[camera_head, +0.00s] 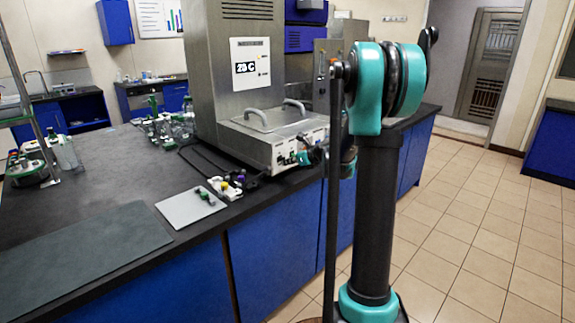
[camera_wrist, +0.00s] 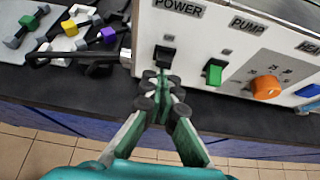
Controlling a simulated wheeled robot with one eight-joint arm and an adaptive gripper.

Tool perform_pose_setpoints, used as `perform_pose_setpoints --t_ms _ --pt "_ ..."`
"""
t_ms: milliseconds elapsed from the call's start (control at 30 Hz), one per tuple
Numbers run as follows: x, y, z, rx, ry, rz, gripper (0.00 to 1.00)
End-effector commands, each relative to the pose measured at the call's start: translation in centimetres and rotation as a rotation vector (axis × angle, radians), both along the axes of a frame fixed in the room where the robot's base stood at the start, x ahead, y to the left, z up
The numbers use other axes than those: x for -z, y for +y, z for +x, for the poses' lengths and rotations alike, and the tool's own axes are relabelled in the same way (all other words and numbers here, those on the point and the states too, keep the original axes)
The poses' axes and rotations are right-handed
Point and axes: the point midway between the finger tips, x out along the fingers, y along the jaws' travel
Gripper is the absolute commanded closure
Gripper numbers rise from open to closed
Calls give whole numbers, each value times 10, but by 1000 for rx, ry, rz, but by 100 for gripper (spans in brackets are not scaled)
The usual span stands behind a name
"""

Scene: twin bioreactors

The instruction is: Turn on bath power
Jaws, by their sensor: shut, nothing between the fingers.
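The bath is a metal box (camera_head: 270,143) with a handled lid on the dark bench, and its pale front panel (camera_wrist: 217,25) fills the upper part of the wrist view. Under the label POWER sits a dark switch (camera_wrist: 165,55). My gripper (camera_wrist: 162,78) is shut and empty, with its fingertips just below and very close to this switch. Whether they touch it I cannot tell. In the head view my gripper (camera_head: 308,157) is at the bath's front panel, small and partly hidden by my arm.
A green switch (camera_wrist: 214,72) under PUMP and an orange knob (camera_wrist: 266,88) are right of the power switch. A black cable (camera_wrist: 75,57) and small coloured clamps (camera_wrist: 70,28) lie left on the bench. A grey plate (camera_head: 190,207) lies near the bench edge. The tiled floor is clear.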

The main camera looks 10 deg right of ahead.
Motion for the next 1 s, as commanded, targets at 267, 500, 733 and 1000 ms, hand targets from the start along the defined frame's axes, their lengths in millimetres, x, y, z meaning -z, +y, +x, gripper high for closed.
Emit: perform_pose_setpoints --t_ms 267,500,733,1000 --pt "-10 0 2 4 -5 8 100" --pt "-10 -1 3 6 -7 8 100" --pt "12 -5 -1 3 -1 3 100" --pt "26 -16 -14 -3 5 -3 100"
